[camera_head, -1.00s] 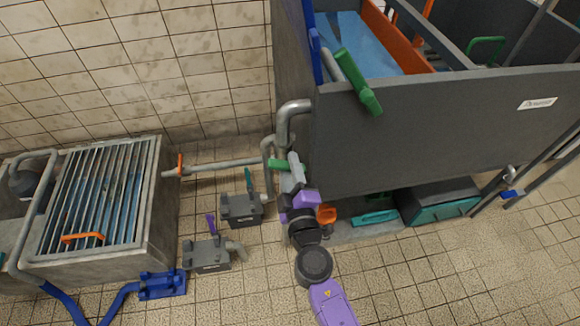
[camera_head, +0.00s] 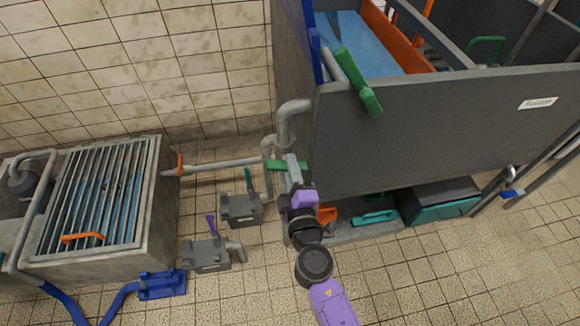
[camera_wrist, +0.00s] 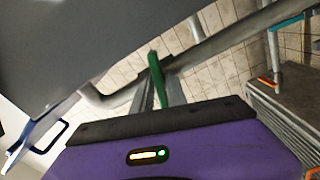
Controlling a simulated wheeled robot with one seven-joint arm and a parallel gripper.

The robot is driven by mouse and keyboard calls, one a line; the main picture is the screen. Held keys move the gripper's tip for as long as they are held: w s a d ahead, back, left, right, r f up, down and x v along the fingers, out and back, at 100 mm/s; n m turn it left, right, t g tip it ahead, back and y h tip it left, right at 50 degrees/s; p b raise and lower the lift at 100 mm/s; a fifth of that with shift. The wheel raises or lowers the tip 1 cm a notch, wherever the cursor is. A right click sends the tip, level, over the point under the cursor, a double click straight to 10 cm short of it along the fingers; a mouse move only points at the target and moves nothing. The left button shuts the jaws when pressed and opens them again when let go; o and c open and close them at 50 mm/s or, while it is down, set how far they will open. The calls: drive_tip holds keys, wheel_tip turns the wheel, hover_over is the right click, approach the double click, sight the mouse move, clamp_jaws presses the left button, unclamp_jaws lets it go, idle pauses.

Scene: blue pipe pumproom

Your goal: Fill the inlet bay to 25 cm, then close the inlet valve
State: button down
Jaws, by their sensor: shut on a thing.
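My gripper (camera_head: 291,167) is shut on a green valve handle (camera_head: 274,165) on the grey pipework beside the large grey tank. In the wrist view, the green handle (camera_wrist: 155,74) sits between the two grey fingers of my gripper (camera_wrist: 162,90), in front of the grey pipe. The large tank (camera_head: 430,130) has blue water (camera_head: 360,42) in its upper bay. A grated concrete basin (camera_head: 160,215) at the left also shows blue water below its bars. I cannot tell the water depth in either, nor which is the inlet bay. The valve body is mostly hidden by my arm.
Grey pump boxes (camera_head: 240,208) (camera_head: 206,254) stand on the floor left of my arm. An orange handle (camera_head: 180,165) sits on the pipe near the basin. A green lever (camera_head: 358,82) hangs at the tank rim. Tiled floor at lower right is clear.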

drive_tip(key=shift+n, duration=1.9)
drive_tip(key=c, duration=1.5)
unclamp_jaws()
drive_tip(key=shift+r, duration=0.1)
drive_tip(key=v, duration=0.8)
drive_tip(key=shift+w, duration=0.1)
